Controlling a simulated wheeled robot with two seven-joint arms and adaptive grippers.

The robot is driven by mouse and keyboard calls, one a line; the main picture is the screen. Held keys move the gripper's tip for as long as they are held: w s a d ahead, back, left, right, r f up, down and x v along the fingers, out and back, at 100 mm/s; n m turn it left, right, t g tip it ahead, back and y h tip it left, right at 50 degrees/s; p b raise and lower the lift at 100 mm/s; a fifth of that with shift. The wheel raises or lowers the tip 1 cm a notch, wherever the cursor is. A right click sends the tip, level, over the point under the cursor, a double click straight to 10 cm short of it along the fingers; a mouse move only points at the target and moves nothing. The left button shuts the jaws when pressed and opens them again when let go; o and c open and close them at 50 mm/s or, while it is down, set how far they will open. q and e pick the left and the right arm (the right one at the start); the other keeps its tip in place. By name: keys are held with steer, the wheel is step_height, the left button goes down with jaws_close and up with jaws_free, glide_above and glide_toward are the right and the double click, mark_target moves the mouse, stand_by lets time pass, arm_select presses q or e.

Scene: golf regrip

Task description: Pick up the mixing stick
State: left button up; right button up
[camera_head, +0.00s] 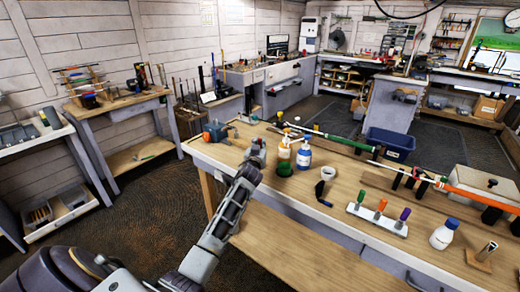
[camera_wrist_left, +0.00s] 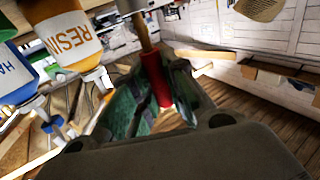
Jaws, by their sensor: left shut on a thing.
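My left gripper (camera_head: 257,148) is over the near left part of the workbench, just left of the resin and hardener bottles. In the left wrist view its fingers (camera_wrist_left: 157,100) are shut on the mixing stick (camera_wrist_left: 154,76), a thin stick with a red part between the fingers and a brown part above. The stick cannot be made out in the head view. The resin bottle (camera_wrist_left: 68,36), white with orange lettering, stands beside the gripper; it also shows in the head view (camera_head: 284,151). The blue-labelled hardener bottle (camera_head: 304,155) is right of it. My right gripper is not in view.
A blue and orange tool (camera_head: 215,132) lies at the bench's left end. Golf clubs (camera_head: 345,142) lie along the back edge.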

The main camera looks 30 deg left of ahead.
arm_select(q)
steer(key=shift+r, duration=5)
